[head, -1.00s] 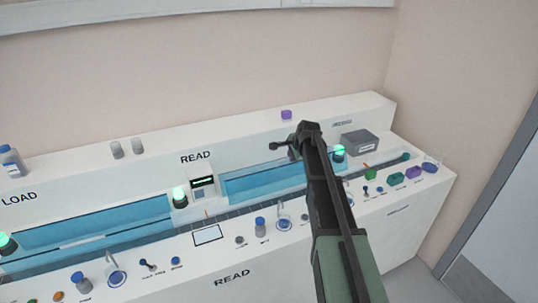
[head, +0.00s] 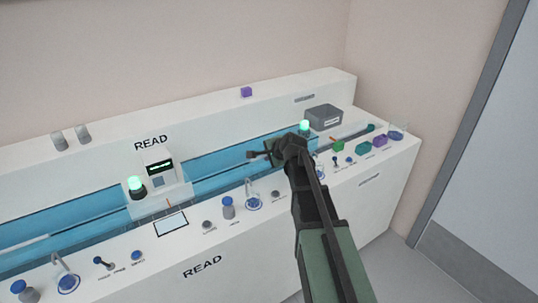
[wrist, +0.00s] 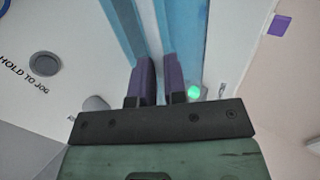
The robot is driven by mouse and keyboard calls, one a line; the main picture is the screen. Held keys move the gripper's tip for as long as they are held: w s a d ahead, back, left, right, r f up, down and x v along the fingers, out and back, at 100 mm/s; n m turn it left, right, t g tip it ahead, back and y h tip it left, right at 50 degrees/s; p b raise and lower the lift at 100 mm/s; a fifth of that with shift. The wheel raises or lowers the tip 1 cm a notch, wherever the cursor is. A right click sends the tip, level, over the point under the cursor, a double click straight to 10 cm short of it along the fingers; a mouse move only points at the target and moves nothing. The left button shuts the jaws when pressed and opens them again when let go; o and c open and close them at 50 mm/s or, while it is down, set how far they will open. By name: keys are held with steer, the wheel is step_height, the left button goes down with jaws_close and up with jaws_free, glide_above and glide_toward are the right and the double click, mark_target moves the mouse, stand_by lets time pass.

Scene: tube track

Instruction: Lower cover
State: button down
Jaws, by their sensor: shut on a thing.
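A clear blue cover (head: 212,167) lies along the track to the right of the reader, on the white bench. Its blue strip also shows in the wrist view (wrist: 126,28). My gripper (head: 255,154) is at the right part of this cover, low over the track. In the wrist view, the two purple fingers of my gripper (wrist: 158,64) are close together with a thin grey-blue strip between them. They look shut on the cover's edge. The exact contact is too small to tell, and my arm hides part of the track in the head view.
A reader (head: 157,168) with a green lamp (head: 136,187) stands left of the cover. Another green lamp (head: 304,127) and a grey bin (head: 323,117) stand to the right.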

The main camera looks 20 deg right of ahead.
steer(key=shift+s+f, duration=0.25)
steer(key=shift+s, duration=0.1)
steer(key=c, duration=1.3)
jaws_free()
steer(key=shift+c, duration=0.2)
steer(key=shift+o, duration=0.9)
steer(key=shift+w, duration=0.1)
steer(key=shift+r, duration=0.1)
steer(key=p+v, duration=0.7)
steer(key=v, duration=0.3)
steer(key=shift+s+r, duration=0.2)
steer(key=shift+s, duration=0.1)
steer(key=shift+d, duration=0.1)
